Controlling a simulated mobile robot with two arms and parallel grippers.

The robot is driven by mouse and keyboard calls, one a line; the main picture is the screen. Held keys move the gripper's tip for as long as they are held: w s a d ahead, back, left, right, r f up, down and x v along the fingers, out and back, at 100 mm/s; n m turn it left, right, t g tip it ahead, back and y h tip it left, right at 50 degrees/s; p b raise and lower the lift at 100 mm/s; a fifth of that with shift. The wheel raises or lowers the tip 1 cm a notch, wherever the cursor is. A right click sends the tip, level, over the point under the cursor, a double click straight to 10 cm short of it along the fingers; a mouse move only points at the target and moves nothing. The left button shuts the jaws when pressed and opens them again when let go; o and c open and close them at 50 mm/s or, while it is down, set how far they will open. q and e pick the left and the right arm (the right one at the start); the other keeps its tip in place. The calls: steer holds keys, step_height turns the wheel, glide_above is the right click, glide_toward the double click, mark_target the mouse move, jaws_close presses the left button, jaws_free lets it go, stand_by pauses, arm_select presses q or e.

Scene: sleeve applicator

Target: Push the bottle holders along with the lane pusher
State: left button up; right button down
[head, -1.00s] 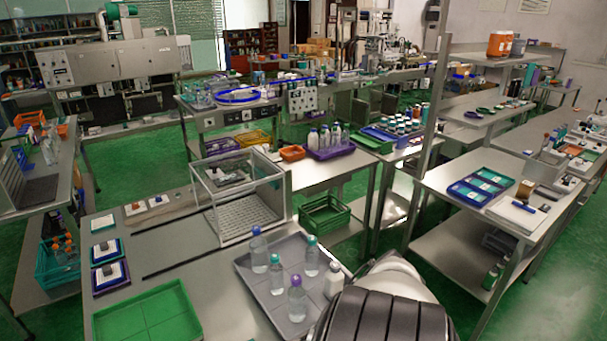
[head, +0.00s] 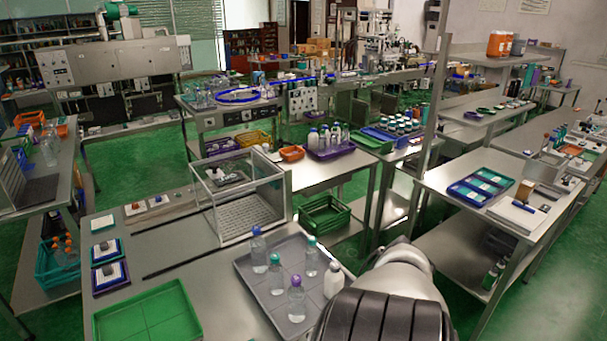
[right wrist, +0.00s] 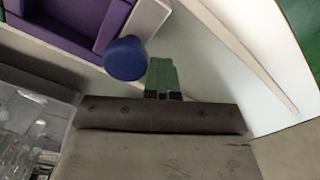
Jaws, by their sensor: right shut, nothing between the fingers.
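In the right wrist view my right gripper (right wrist: 162,76) shows as two green fingers side by side, shut with nothing between them. A round blue knob-like thing (right wrist: 125,59) is just left of the fingertips; I cannot tell whether they touch or whether it belongs to the lane pusher. I cannot make out the lane pusher or the bottle holders for certain in either view. In the head view my right arm fills the bottom right and its gripper is hidden. My left gripper is not in view.
A grey tray (head: 262,280) with several capped bottles stands beside my right arm. A green tray (head: 150,316) and a clear box (head: 240,195) share that table. A purple tray-like thing (right wrist: 75,28) and a pale surface (right wrist: 215,75) surround the gripper.

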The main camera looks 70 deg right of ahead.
steer(key=shift+s+d, duration=0.4)
steer(key=shift+d, duration=0.25)
steer(key=shift+s+d, duration=0.4)
steer(key=shift+d, duration=0.2)
step_height(320, 180, up, 8)
steer(key=w+a, duration=0.1)
steer(key=a, duration=0.1)
steer(key=shift+w, duration=0.15)
stand_by(0.4)
